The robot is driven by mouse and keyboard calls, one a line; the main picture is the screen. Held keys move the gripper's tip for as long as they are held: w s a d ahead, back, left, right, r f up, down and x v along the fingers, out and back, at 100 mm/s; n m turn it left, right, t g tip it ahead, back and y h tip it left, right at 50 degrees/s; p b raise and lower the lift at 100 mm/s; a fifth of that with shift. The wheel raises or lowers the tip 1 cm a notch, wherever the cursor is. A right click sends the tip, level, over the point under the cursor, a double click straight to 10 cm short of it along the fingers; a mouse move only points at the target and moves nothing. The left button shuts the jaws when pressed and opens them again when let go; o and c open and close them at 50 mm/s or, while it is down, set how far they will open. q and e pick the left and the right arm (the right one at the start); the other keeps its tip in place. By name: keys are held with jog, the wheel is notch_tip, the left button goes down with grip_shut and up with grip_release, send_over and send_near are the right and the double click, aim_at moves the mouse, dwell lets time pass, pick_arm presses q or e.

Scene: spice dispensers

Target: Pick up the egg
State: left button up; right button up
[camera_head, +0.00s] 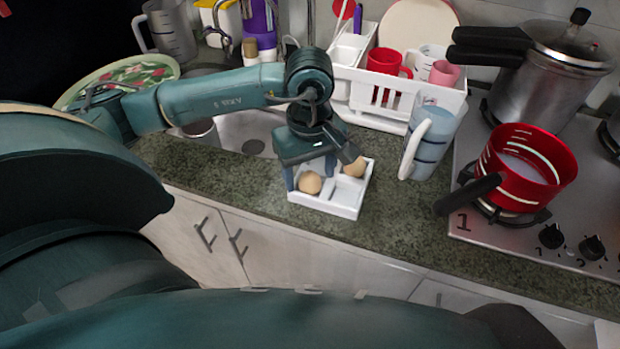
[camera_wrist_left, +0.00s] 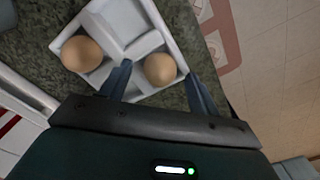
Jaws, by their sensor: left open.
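Two brown eggs lie in separate compartments of a white tray (camera_head: 343,208) on the counter. One egg (camera_head: 310,183) is at the tray's left; the other egg (camera_head: 354,168) is at the back right, partly hidden by my gripper. My left gripper (camera_head: 311,175) is over the tray, pointing down, open and empty. In the left wrist view its two fingers stand on either side of one egg (camera_wrist_left: 160,69), with gaps showing. The second egg (camera_wrist_left: 82,54) lies outside the fingers, to the left. My right gripper is not in view.
A blue-grey jug (camera_head: 432,142) and a white dish rack (camera_head: 400,105) with cups stand behind and right of the tray. A red pot (camera_head: 525,170) sits on the stove at right. The sink (camera_head: 240,132) is at left. Counter right of the tray is clear.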

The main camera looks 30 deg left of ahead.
aim_at(309, 173)
pick_arm(q)
jog(key=shift+c, duration=0.3)
jog(key=c, duration=1)
notch_tip(309, 173, up, 10)
jog(key=shift+f+b, duration=0.15)
jog(key=shift+b, duration=0.4)
jog(key=shift+s, duration=0.15)
